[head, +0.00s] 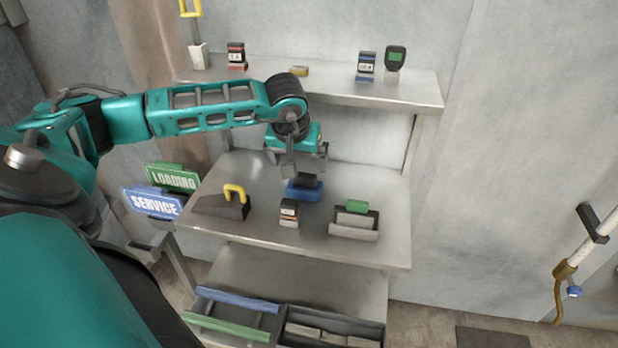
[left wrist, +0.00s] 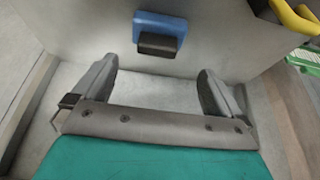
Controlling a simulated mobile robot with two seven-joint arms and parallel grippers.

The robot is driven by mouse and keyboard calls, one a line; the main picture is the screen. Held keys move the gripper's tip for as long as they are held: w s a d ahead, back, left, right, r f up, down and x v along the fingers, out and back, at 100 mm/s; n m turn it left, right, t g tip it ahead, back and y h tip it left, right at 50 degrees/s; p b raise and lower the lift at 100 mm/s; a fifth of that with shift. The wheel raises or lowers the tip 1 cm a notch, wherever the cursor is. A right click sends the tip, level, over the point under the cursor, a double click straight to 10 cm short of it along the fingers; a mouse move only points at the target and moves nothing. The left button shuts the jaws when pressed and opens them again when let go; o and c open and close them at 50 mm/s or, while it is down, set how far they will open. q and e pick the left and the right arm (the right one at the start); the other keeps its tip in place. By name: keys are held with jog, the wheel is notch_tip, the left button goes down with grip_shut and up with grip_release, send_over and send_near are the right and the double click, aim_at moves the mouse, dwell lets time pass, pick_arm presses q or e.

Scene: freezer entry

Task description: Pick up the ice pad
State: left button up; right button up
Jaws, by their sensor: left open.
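The ice pad, as I take it, is a blue block (head: 303,194) with a dark grip on top, lying on the middle shelf near its back. It also shows in the left wrist view (left wrist: 162,22), at top centre, beyond the fingertips. My left gripper (head: 304,172) reaches over the shelf from the left and points down, just above and behind the blue block. In the left wrist view the fingers (left wrist: 158,72) are spread with nothing between them. The block looks apart from both fingers. My right gripper is in no view.
A dark wedge with a yellow handle (head: 224,205), a small labelled box (head: 289,213) and a grey holder with a green top (head: 354,222) stand around the block. An upper shelf (head: 330,90) overhangs behind. Bins (head: 330,330) sit below. LOADING and SERVICE signs (head: 153,202) hang at left.

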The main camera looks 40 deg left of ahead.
aim_at(304, 176)
pick_arm(q)
jog(key=x, duration=0.3)
jog(key=b+x, duration=0.1)
jog(key=x, duration=0.5)
jog(key=shift+s+d+f, duration=0.1)
jog(key=shift+d, duration=0.2)
jog(key=shift+c, duration=0.4)
jog(key=c, duration=0.7)
jog(key=shift+s+r, duration=0.15)
jog(key=shift+r, duration=0.5)
notch_tip(304, 176, up, 6)
jog(key=shift+r+p, duration=0.25)
jog(key=shift+p, duration=0.3)
jog(key=s+d, duration=0.4)
jog(key=s, duration=0.4)
jog(key=s+d, duration=0.5)
jog(key=s, duration=0.4)
jog(key=shift+d+f+b, duration=0.3)
jog(key=shift+f+b, duration=0.05)
jog(key=shift+b, duration=0.05)
